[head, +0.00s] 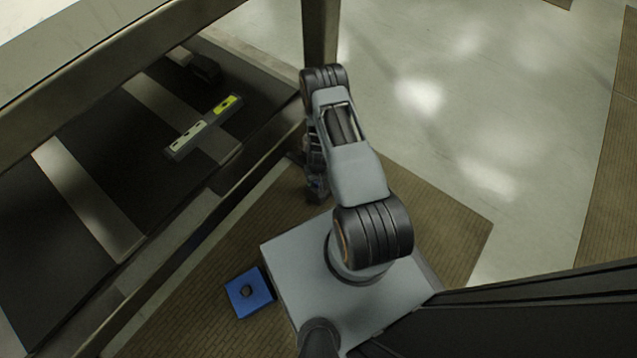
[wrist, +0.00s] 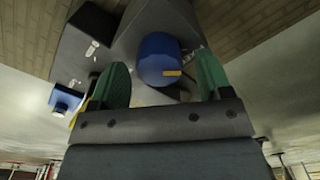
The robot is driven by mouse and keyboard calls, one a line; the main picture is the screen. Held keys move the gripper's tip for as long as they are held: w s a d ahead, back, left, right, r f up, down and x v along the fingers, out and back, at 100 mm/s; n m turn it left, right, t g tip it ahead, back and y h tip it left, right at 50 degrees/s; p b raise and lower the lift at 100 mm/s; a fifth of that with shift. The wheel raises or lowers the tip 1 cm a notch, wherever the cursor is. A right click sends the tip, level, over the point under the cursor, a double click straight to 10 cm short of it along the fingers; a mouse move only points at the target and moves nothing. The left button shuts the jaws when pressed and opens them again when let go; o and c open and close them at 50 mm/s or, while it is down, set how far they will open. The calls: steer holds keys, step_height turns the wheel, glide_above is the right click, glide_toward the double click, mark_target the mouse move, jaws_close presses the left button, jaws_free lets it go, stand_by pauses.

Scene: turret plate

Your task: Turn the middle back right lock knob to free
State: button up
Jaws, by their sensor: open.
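My gripper (wrist: 162,84) is open, with its two green fingers wide apart in the wrist view. A blue round body (wrist: 158,55) with a small yellow mark shows between the fingers; I cannot tell how far beyond them it lies. In the head view my arm bends down beside the frame post and its end is mostly hidden. A dark plate (head: 80,75) with pale strips lies inside the frame at left. A bar with a yellow-green label (head: 227,104) and a grey label (head: 187,139) lies across it. I cannot pick out the middle back right lock knob.
A blue block (head: 248,292) with a dark knob sits beside my base. A brown mat (head: 440,215) lies below, with clear grey floor (head: 480,110) at right.

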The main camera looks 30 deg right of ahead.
steer(key=shift+f, duration=0.65)
steer(key=c, duration=0.9)
steer(key=shift+c, duration=0.2)
